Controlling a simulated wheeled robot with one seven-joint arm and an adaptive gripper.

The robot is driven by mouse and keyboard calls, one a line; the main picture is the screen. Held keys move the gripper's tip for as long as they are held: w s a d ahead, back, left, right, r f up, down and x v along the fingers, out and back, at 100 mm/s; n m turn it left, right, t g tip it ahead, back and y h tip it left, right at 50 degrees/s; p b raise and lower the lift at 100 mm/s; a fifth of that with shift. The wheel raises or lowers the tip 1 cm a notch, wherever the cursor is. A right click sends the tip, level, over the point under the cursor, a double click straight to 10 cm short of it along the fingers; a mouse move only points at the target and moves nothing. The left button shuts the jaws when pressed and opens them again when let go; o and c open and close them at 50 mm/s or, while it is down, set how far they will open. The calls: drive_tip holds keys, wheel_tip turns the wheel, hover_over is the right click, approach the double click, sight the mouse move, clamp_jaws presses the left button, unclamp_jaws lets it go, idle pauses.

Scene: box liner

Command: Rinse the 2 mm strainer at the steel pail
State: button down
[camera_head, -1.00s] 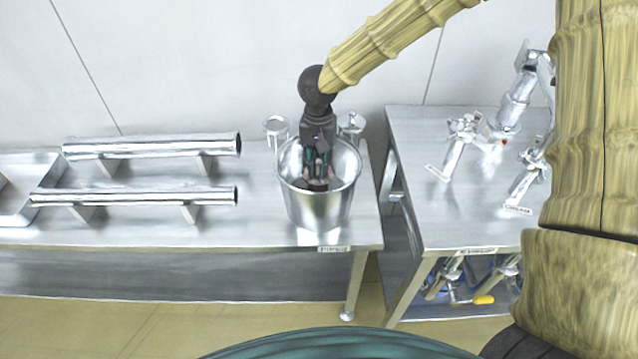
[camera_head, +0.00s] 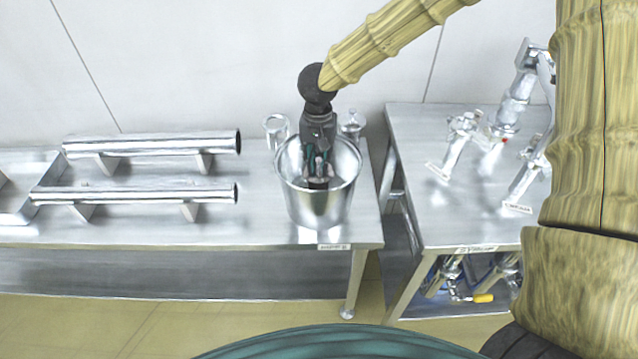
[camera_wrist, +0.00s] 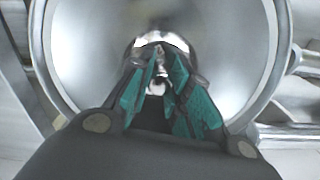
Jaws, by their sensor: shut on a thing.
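The steel pail (camera_head: 322,208) stands near the right end of the long steel bench. My gripper (camera_head: 318,172) points down inside the pail's mouth. In the wrist view my gripper's teal fingers (camera_wrist: 163,92) are closed around a small shiny metal piece (camera_wrist: 158,50), which looks like part of the strainer. Most of the held piece is hidden by the fingers, and its mesh size cannot be read. The pail's rim and inner wall (camera_wrist: 85,45) surround the fingers in the wrist view.
Two steel pipes (camera_head: 150,145) rest on supports to the left, beside a shallow tray (camera_head: 22,205). Small metal fittings stand behind the pail, one at its left (camera_head: 276,130) and one at its right (camera_head: 352,124). Several valve-like fittings stand on the right table (camera_head: 415,215).

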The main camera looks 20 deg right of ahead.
idle(0.3)
wheel_tip(320, 180, up, 22)
drive_tip(key=p, duration=2.2)
idle(1.7)
drive_tip(key=shift+r, duration=0.1)
idle(1.9)
drive_tip(key=shift+r, duration=1.95)
